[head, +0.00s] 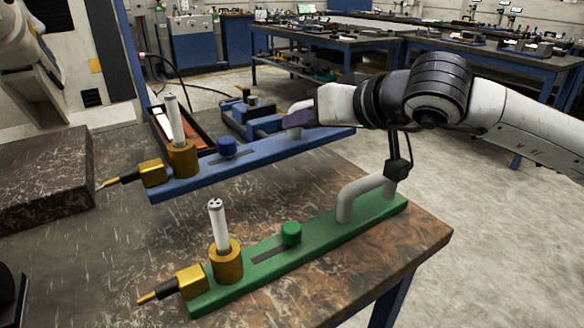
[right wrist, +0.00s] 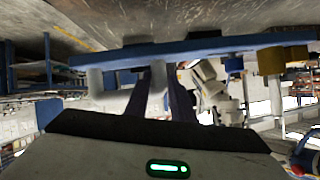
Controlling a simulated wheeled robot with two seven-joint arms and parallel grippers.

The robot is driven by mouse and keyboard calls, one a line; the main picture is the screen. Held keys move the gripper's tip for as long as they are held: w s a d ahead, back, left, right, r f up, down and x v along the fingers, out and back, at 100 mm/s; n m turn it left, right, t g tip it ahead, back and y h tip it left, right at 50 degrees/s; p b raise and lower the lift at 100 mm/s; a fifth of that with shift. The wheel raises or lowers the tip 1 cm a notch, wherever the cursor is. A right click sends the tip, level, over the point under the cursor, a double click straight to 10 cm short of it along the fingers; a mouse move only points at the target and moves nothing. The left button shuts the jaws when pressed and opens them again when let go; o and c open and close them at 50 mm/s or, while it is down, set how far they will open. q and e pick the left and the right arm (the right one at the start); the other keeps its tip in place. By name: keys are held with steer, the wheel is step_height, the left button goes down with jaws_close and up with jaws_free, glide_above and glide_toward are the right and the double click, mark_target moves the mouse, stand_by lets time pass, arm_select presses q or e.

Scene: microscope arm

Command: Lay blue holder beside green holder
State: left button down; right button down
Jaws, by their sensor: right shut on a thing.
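The blue holder (head: 245,165) is a long blue bar with brass fittings, an upright white tube, a blue knob and a pale grey handle. My right gripper (head: 308,113) is shut on the handle at its far right end. The right wrist view shows the fingers (right wrist: 163,92) at the handle (right wrist: 108,92) beneath the blue bar (right wrist: 200,46). I cannot tell whether the bar touches the table. The green holder (head: 320,242), of the same shape, lies nearer me, roughly parallel to the blue one and apart from it. My left gripper is not in view.
The brown, worn table (head: 130,235) has a bare strip between the holders. A dark block (head: 45,180) stands at left. An orange-rimmed tray (head: 160,125) and another blue device (head: 245,115) are behind the blue holder. The table's right edge is close to the green holder's handle.

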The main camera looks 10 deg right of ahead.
step_height(320, 180, down, 2)
step_height(320, 180, down, 4)
steer(key=shift+f+b, duration=0.25)
steer(key=shift+b, duration=0.45)
steer(key=shift+f, duration=0.15)
steer(key=shift+f+b, duration=0.4)
steer(key=shift+b, duration=0.1)
steer(key=shift+f+b, duration=0.25)
steer(key=shift+b, duration=0.05)
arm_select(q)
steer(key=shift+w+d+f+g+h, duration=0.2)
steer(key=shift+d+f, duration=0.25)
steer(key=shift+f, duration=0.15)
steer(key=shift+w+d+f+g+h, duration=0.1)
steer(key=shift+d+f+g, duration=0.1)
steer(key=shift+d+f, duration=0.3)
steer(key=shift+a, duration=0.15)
